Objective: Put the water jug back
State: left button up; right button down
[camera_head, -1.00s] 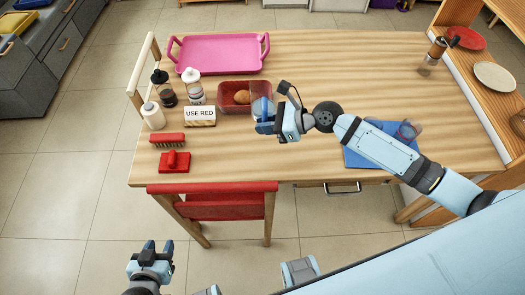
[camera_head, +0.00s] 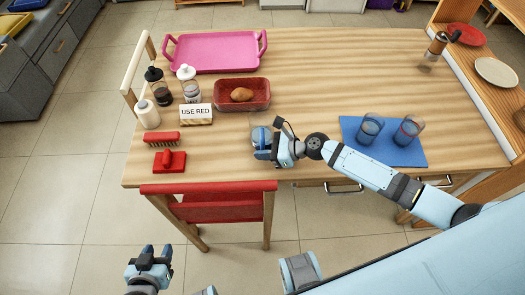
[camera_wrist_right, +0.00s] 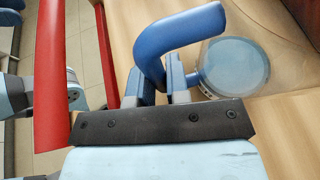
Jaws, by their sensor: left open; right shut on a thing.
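The water jug (camera_head: 258,138) is translucent with a blue handle, above or on the table's front part, below the red tray in the picture. My right gripper (camera_head: 272,146) is shut on its handle; in the right wrist view the handle (camera_wrist_right: 178,35) curves up between the fingers (camera_wrist_right: 162,84) and the jug's round top (camera_wrist_right: 236,66) shows beside them. I cannot tell whether the jug's base touches the wood. My left gripper (camera_head: 157,252) is open and empty, over the floor in front of the table.
A blue mat (camera_head: 405,158) with two glasses (camera_head: 370,127) lies right. A red tray (camera_head: 258,106) holds a brown lump. Bottles, a "USE RED" sign (camera_head: 196,114), a brush (camera_head: 162,139) and a pink tray (camera_head: 215,53) are left. A red chair (camera_head: 215,207) stands in front. The table's middle is bare.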

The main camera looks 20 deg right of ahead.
jog(key=c, duration=1.1)
grip_release()
jog(key=shift+f, duration=0.1)
jog(key=shift+r, duration=0.25)
jog(key=v, duration=1.2)
jog(key=shift+s+a+f, duration=0.1)
jog(key=shift+s+f, duration=0.05)
jog(key=shift+s, duration=0.05)
